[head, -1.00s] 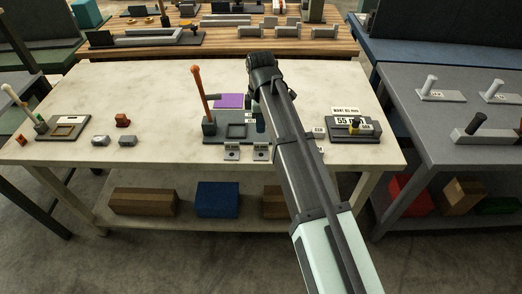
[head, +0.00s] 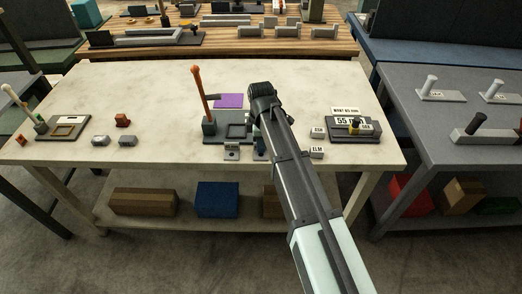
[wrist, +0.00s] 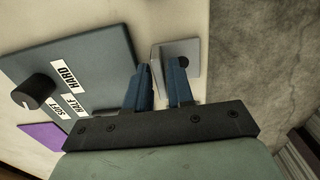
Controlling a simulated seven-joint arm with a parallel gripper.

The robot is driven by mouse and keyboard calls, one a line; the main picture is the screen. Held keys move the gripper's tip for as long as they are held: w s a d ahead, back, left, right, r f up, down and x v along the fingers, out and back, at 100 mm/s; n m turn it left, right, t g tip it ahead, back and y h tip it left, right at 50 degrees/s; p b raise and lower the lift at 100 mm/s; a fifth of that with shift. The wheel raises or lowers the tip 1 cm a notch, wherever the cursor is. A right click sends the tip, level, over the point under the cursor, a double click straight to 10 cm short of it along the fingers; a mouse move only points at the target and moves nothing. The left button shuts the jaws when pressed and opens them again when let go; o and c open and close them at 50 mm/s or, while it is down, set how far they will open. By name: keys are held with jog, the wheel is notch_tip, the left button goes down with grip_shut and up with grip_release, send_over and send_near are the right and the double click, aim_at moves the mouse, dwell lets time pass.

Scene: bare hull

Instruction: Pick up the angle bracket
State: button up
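A small grey angle bracket (wrist: 184,54) sits near the front edge of the pale table in the wrist view. My gripper (wrist: 158,68) is over it with two blue fingers apart. The bracket's upright plate shows in the gap between the fingertips; I cannot tell whether either finger touches it. In the head view my arm mostly hides this bracket and the fingertips. Another small grey bracket-like piece (head: 231,152) stands to the left, in front of the fixture plate (head: 214,138).
The grey plate with a black knob (wrist: 36,91) and labels lies beside the fingers. An orange-handled lever (head: 199,92) rises on the left. A purple sheet (head: 228,100) lies behind. Small labelled blocks (head: 317,152) stand to the right. The table's front edge is close.

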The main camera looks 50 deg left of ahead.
jog(key=shift+c, duration=0.4)
grip_shut()
